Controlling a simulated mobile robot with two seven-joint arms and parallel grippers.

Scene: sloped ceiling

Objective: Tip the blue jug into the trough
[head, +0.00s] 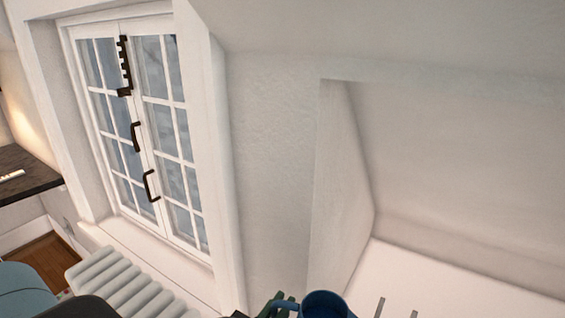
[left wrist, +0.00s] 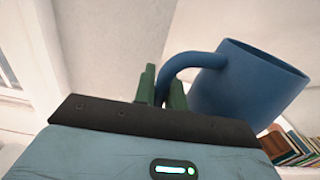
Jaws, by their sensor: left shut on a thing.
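The blue jug (head: 324,306) shows at the bottom edge of the head view, its open mouth partly visible and its lower part cut off. My left gripper (head: 284,303) is just left of it, with green fingers at the jug's handle. In the left wrist view, the jug (left wrist: 245,82) is large at the upper right. The green fingers of my left gripper (left wrist: 163,88) are shut on its curved handle. I cannot make out the trough in either view. My right gripper is not in view.
A white window (head: 140,120) with dark latches is at left, above a ribbed white radiator (head: 125,285). A white recess surface (head: 450,285) is at lower right, with two thin grey prongs (head: 379,307) before it. A row of books (left wrist: 292,146) shows in the wrist view.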

